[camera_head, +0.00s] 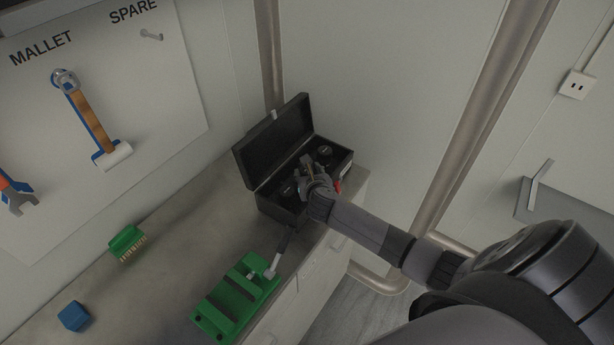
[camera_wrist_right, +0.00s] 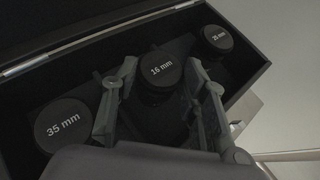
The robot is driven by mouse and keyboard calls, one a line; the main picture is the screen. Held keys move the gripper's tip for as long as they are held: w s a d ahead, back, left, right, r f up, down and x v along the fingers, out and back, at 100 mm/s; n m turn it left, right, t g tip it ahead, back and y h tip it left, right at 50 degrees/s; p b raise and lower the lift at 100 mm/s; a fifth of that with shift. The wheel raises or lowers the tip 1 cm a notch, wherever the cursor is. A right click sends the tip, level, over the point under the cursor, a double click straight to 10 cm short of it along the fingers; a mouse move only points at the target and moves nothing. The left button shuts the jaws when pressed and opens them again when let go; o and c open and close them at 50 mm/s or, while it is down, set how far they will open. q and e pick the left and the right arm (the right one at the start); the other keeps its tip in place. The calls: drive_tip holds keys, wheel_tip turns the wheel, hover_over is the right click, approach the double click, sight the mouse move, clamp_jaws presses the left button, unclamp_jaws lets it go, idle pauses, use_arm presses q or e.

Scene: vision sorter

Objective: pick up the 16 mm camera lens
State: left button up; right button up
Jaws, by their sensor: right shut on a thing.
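The 16 mm lens (camera_wrist_right: 161,69) is a black cylinder with a white "16 mm" label on its round cap, in the middle of the right wrist view. It stands in an open black case (camera_head: 268,152) on the counter. My right gripper (camera_wrist_right: 162,82) has one grey finger on each side of the lens and is shut on it. In the head view my right gripper (camera_head: 312,172) is inside the case and largely hides this lens. I cannot tell whether the lens is clear of the case floor. My left gripper is not in view.
In the case, the 35 mm lens (camera_wrist_right: 61,125) is left of the gripper and a smaller lens (camera_wrist_right: 216,40), seemingly 25 mm, is right. The raised lid stands behind. A green fixture (camera_head: 211,318), a green brush (camera_head: 125,240) and a blue block (camera_head: 74,316) are on the counter (camera_head: 165,285).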

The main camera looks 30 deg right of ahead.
drive_tip(key=c, duration=0.4)
drive_tip(key=shift+c, duration=0.3)
drive_tip(key=shift+r, duration=0.15)
